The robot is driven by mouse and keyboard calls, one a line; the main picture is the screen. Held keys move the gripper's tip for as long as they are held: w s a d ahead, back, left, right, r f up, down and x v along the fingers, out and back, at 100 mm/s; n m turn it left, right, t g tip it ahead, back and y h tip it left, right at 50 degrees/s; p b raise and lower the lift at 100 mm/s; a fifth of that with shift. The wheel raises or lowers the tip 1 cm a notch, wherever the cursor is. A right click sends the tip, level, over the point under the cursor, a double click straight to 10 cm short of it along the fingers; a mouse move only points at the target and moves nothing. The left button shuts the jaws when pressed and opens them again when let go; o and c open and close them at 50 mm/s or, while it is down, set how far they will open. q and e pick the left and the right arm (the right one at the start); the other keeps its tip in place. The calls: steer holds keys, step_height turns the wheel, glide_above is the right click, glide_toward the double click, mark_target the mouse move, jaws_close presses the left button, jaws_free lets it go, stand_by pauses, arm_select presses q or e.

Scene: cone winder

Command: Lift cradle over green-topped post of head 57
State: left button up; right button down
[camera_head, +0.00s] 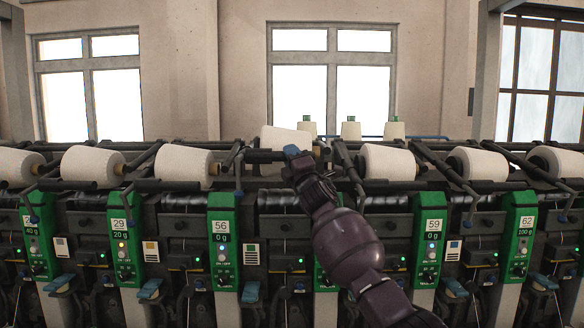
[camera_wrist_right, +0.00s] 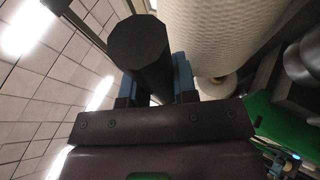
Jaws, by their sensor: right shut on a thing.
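My right gripper (camera_head: 298,158) is at the winding head between those marked 56 and 59. In the right wrist view its two blue-padded fingers (camera_wrist_right: 154,84) are shut on a thick black bar of the cradle (camera_wrist_right: 140,42). In the head view the dark cradle bar (camera_head: 262,156) runs across in front of a white cone (camera_head: 283,138), which looks raised above its neighbours. The green-topped post (camera_head: 320,279) of this head is mostly hidden behind my right arm, and its number cannot be read. My left gripper is not in view.
Neighbouring heads have green posts marked 56 (camera_head: 222,242) and 59 (camera_head: 430,242), with white cones (camera_head: 184,166) and dark cradle arms close on both sides. Several small yellowish cones with green tops (camera_head: 351,129) stand behind. The space above the machine is clear.

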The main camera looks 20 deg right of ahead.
steer(key=shift+f, duration=0.2)
steer(key=c, duration=0.9)
jaws_free()
steer(key=v, duration=1.1)
steer(key=shift+b, duration=0.45)
